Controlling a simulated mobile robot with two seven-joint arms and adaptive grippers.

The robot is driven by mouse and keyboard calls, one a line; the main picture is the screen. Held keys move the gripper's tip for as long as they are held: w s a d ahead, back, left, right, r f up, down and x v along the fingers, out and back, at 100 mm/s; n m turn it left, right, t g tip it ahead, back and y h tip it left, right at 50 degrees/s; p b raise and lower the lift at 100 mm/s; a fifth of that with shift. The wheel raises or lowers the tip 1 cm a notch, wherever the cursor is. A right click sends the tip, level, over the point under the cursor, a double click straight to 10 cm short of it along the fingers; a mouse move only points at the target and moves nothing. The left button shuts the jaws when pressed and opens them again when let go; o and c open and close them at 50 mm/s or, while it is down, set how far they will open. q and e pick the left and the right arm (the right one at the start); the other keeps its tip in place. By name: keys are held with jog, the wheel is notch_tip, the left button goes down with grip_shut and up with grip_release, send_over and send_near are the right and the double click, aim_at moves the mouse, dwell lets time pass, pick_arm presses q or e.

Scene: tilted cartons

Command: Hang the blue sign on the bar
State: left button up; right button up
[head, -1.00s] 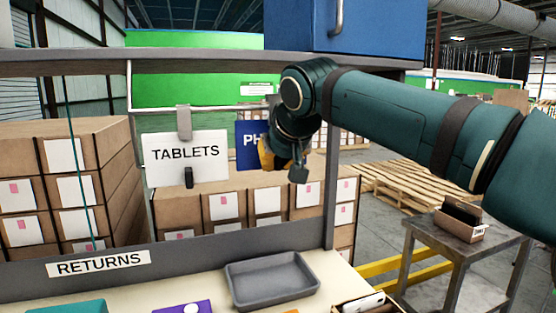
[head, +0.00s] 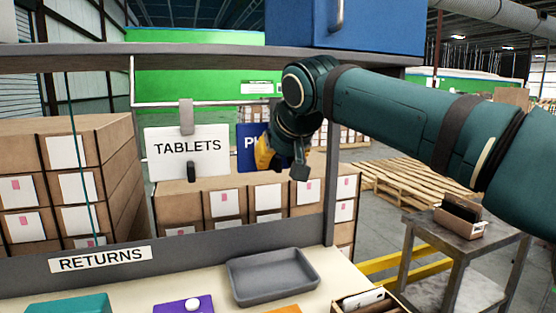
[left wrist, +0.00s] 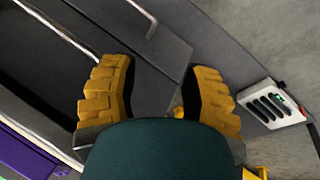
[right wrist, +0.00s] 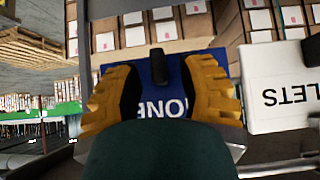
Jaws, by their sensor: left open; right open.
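The blue sign (head: 248,150) with white lettering is beside the white TABLETS sign, partly covered by my right gripper (head: 272,155). In the right wrist view the blue sign (right wrist: 178,72) appears upside down, with a dark clip between the spread yellow fingers (right wrist: 160,95). My right gripper is open around that clip; whether it touches is unclear. The thin pale bar (head: 225,103) runs above both signs. My arm hides the top of the blue sign, so I cannot tell how it meets the bar. My left gripper (left wrist: 155,95) is open and empty.
The TABLETS sign (head: 187,153) hangs from the bar by a grey hook. Below are a grey tray (head: 272,278) and a RETURNS label (head: 100,259). A shelf post (head: 332,170) stands close right of my right gripper. Stacked cartons (head: 120,160) stand behind.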

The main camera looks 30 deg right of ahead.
jog(key=v, duration=1.1)
jog(key=shift+s+a, duration=0.1)
jog(key=shift+s, duration=0.05)
